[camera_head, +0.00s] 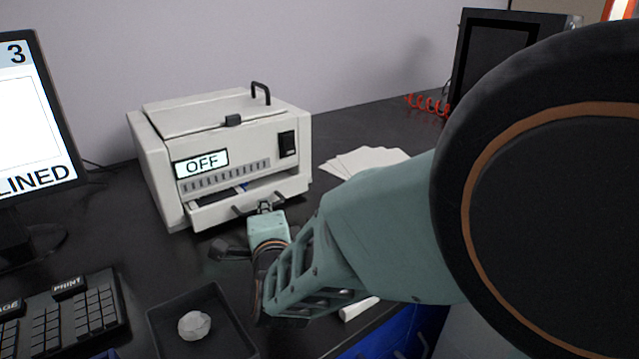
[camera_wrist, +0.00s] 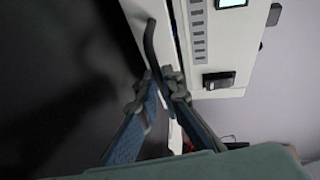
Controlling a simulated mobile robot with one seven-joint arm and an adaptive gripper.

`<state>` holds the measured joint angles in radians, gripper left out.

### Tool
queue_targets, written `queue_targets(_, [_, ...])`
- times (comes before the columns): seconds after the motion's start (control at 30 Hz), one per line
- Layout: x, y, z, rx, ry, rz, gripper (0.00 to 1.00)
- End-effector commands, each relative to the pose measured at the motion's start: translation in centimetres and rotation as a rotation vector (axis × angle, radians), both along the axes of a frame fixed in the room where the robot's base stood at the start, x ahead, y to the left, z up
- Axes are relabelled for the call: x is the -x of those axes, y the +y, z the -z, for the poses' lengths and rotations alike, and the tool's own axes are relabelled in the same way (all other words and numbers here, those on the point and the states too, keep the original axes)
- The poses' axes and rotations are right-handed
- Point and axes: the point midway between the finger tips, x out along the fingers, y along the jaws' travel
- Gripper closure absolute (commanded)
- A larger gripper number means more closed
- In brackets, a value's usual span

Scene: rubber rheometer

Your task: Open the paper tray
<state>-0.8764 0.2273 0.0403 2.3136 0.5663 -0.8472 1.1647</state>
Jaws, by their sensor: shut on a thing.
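The paper tray (camera_head: 290,187) is a white drawer low in the front of the beige machine (camera_head: 150,165). It stands a little way out, and a dark gap shows above its front edge. Its dark curved handle (camera_head: 238,210) shows in the head view. The handle also shows in the wrist view (camera_wrist: 151,42), running down to my fingertips. My gripper (camera_head: 265,208) is at the tray front. In the wrist view my gripper (camera_wrist: 160,88) is shut on the handle's end. The exact finger contact is partly hidden.
The machine's display (camera_head: 202,163) reads OFF. White sheets (camera_head: 365,160) lie right of the machine. A black tray (camera_head: 165,325) with a whitish lump (camera_head: 194,325), a keyboard (camera_head: 75,315) and a monitor (camera_head: 30,120) stand at the left. Dark table is free before the machine's left side.

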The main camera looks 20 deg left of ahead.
Motion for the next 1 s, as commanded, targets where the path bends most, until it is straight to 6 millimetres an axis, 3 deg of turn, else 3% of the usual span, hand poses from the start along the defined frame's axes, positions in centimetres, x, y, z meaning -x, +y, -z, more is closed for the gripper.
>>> queue_targets(0.33, [0.16, -0.14, -0.04, 0.0, -0.001, 0.0, 1.0])
queue_targets(0.37, [0.16, -0.14, -0.04, 0.0, -0.001, 0.0, 0.9])
queue_targets(0.5, [0.16, -0.14, -0.04, 0.0, -0.001, 0.0, 0.76])
queue_targets(1.0, [-0.36, 0.58, -0.24, 0.0, 0.0, -0.001, 0.76])
